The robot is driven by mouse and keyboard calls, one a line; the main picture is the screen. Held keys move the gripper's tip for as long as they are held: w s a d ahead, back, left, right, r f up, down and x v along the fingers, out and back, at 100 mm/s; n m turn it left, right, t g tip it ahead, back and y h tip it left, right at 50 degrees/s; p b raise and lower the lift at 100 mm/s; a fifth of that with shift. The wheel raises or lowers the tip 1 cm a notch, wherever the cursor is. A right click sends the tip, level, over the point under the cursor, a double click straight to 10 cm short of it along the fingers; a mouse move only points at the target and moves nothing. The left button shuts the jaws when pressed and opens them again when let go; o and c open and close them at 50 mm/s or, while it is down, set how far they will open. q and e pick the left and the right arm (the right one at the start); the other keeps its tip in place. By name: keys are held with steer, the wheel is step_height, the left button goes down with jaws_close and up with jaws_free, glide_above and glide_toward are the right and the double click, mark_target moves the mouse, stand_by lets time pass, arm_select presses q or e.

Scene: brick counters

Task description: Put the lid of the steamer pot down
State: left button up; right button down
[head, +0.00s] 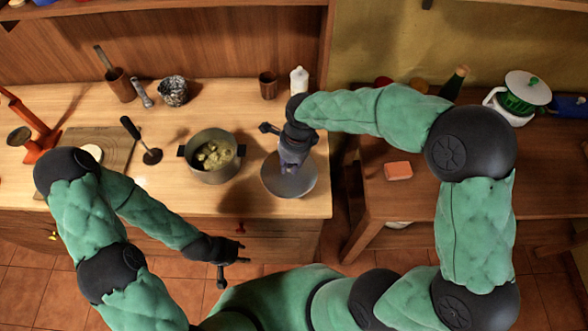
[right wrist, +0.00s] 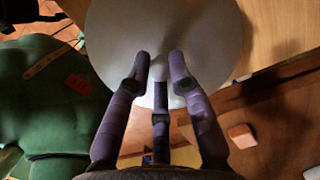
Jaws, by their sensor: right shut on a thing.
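The round grey lid (head: 302,187) is in my right gripper (head: 291,163), over the right front corner of the wooden counter in the head view. In the right wrist view the purple fingers (right wrist: 160,80) close around the knob at the middle of the lid (right wrist: 208,35). I cannot tell whether the lid touches the counter. The steamer pot (head: 213,172) stands uncovered to the left of the lid, with yellowish food inside. My left gripper (head: 230,262) is empty in front of the counter, its fingers spread.
A ladle (head: 151,156) and a cutting board (head: 113,148) lie left of the pot. A brown cup (head: 268,85) and a white bottle (head: 299,80) stand behind the lid. A gap separates the counter from the right table (head: 450,180), which holds an orange block (head: 398,171).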

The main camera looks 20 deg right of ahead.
steer(key=shift+w+d+f, duration=0.35)
steer(key=shift+f, duration=0.25)
steer(key=shift+w+d+f, duration=0.35)
steer(key=shift+f, duration=0.2)
steer(key=f, duration=0.1)
steer(key=f+b, duration=0.1)
steer(key=f, duration=0.1)
steer(key=shift+w+d+f, duration=0.15)
steer(key=shift+w+f, duration=0.1)
steer(key=shift+f, duration=0.1)
steer(key=shift+r, duration=0.1)
steer(key=c, duration=1.1)
jaws_free()
steer(key=shift+s, duration=0.1)
steer(key=r, duration=0.4)
steer(key=d+r+p, duration=0.1)
steer(key=r, duration=0.3)
steer(key=r+p, duration=0.1)
steer(key=r, duration=0.2)
steer(key=shift+s+d+r, duration=0.25)
steer(key=shift+s+r, duration=0.05)
steer(key=shift+r, duration=0.1)
